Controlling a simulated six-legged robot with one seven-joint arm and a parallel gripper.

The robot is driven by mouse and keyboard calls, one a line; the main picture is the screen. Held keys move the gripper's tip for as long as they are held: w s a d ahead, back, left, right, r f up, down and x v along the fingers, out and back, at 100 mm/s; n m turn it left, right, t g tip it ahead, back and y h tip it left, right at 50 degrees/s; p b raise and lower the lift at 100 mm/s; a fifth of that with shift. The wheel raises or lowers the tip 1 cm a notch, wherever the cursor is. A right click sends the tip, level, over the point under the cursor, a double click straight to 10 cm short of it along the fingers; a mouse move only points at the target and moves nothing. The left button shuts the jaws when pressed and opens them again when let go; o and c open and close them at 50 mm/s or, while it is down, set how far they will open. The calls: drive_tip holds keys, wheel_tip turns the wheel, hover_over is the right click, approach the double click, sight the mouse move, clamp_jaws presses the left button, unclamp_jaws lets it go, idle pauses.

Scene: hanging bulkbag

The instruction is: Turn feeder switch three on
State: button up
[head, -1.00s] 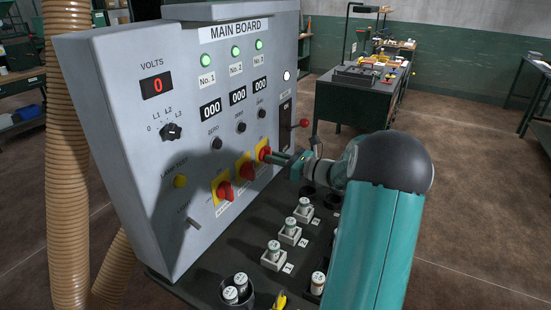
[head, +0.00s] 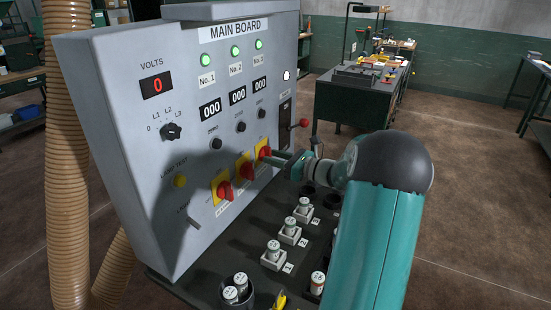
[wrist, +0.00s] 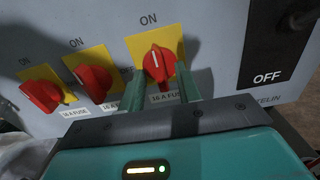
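Feeder switch three is the rightmost red rotary knob (wrist: 157,63) on a yellow plate marked ON, on the grey main board (head: 130,100). In the wrist view its white line points up toward the ON label. My gripper (wrist: 161,78) has one finger on each side of this knob, spread wider than its handle, and looks open. In the head view my gripper (head: 272,157) is at the knob (head: 264,149), partly covering it.
A dark shelf (head: 205,285) with several fuses in holders and a cup (head: 237,290) juts out below the switches. A red-balled lever (head: 304,123) is right of switch three. A beige hose (head: 65,150) hangs at left. Three green lamps (head: 235,50) are lit.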

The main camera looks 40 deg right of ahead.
drive_tip(key=v, duration=1.3)
drive_tip(key=shift+s, duration=0.3)
drive_tip(key=shift+s+d, duration=0.1)
